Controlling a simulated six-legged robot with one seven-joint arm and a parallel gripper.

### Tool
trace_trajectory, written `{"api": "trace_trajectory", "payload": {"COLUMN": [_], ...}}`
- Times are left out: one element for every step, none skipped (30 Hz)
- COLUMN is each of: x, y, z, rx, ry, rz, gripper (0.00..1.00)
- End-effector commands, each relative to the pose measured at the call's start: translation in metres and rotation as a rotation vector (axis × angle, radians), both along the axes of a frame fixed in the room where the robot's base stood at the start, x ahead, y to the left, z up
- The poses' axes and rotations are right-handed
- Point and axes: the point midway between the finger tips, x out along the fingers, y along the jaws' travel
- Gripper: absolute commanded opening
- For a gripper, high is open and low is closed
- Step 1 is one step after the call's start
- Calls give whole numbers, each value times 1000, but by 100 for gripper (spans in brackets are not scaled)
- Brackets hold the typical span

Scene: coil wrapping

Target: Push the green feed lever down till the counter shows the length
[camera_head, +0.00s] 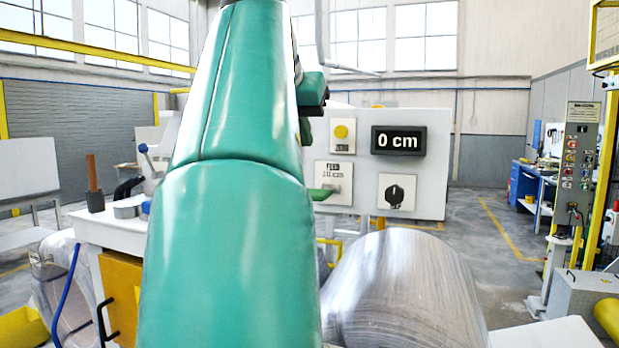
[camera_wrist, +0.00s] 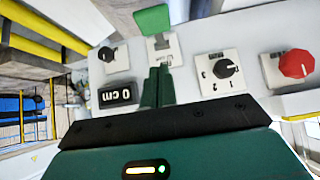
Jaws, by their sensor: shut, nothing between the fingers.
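The green feed lever (camera_head: 321,193) sticks out from a white plate marked FEED on the grey panel, partly hidden by my arm. In the wrist view, which shows the panel upside down, the lever's green handle (camera_wrist: 153,19) is at the top. The counter (camera_head: 398,141) reads 0 cm; it also shows in the wrist view (camera_wrist: 118,95). My gripper (camera_wrist: 159,69) is shut and empty, its fingers pointing at the panel near the lever's plate. In the picture its tips are apart from the handle. In the head view my arm hides most of the gripper.
The panel also holds a yellow button (camera_head: 341,131), a black knob (camera_head: 396,194), another black knob (camera_wrist: 228,70) and a red knob (camera_wrist: 297,63). A large metal coil (camera_head: 405,290) lies below the panel. A white bench (camera_head: 110,230) stands at left.

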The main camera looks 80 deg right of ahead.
Motion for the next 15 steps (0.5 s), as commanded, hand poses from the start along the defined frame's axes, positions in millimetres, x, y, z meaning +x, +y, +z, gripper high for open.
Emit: {"api": "trace_trajectory", "payload": {"x": [-1,-1,-1,-1,-2,-2,-3,-3,-4,-3,-3,-3,-3,-3,-3], "y": [-7,-11,-17,-21,-25,-31,-35,-39,-42,-41,-40,-40,-40,-40,-40], "z": [-8,-13,-18,-23,-27,-32,-37,-41,-46,-49,-54,-59,-62,-65,-70], "rx": [3,4,4,4,3,3,3,4,3,2,2,3,1,1,2], "ry": [0,0,0,1,0,0,1,1,0,-1,0,1,0,1,0], "rz": [-2,-1,1,0,-1,-1,0,0,0,2,3,3,3,2,1], "gripper": [0,0,0,0,0,0,0,0,0,0,0,0,0,0,0]}}
